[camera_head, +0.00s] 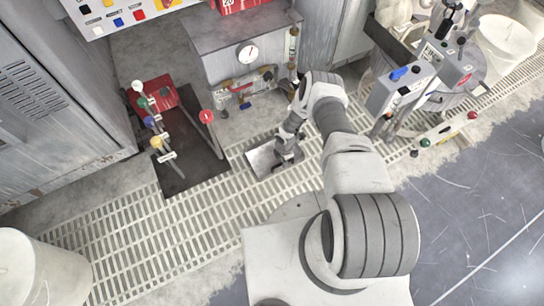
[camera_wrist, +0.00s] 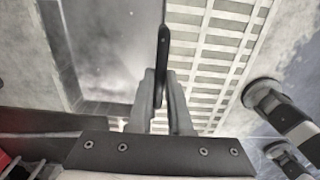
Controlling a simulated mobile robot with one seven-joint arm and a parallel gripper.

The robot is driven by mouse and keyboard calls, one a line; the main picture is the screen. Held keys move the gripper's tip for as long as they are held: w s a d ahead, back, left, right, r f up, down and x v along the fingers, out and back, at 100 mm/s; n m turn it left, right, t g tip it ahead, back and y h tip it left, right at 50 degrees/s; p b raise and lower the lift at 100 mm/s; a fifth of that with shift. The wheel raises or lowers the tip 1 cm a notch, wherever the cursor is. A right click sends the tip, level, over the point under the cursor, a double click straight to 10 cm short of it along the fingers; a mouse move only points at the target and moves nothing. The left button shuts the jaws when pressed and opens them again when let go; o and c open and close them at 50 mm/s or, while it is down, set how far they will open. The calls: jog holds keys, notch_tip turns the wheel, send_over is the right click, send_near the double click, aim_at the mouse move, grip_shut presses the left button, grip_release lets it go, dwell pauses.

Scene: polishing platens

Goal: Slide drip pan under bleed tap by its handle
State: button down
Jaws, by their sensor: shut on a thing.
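The drip pan (camera_head: 262,159) is a shallow silver-grey tray on the floor grating, in front of the gauge cabinet. Its grey interior (camera_wrist: 110,50) fills the upper left of the wrist view. Its dark handle (camera_wrist: 163,50) stands along the pan's side there. My gripper (camera_wrist: 162,85) is shut on the handle; in the head view my gripper (camera_head: 285,153) is at the pan's right side and partly covers it. Small valves with red and blue handles (camera_head: 245,92) sit low on the cabinet front, behind the pan. I cannot tell which one is the bleed tap.
A red unit with coloured-knob levers (camera_head: 160,110) stands on a dark mat (camera_head: 193,168) left of the pan. The gauge cabinet (camera_head: 235,45) stands behind it. White buckets (camera_head: 38,270) are at the lower left and upper right (camera_head: 502,45). The grating (camera_head: 130,240) at lower left is clear.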

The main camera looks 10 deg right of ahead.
jog(key=shift+w+a, duration=0.3)
jog(key=shift+w, duration=0.5)
jog(key=shift+w+a, duration=0.25)
jog(key=shift+w, duration=0.55)
jog(key=shift+w+a, duration=0.3)
jog(key=shift+w, duration=0.5)
jog(key=w, duration=0.1)
jog(key=w+a, duration=0.1)
jog(key=w, duration=0.2)
jog(key=shift+w+a, duration=0.35)
jog(key=c, duration=0.8)
grip_release()
jog(key=shift+o, duration=0.2)
jog(key=shift+s, duration=0.1)
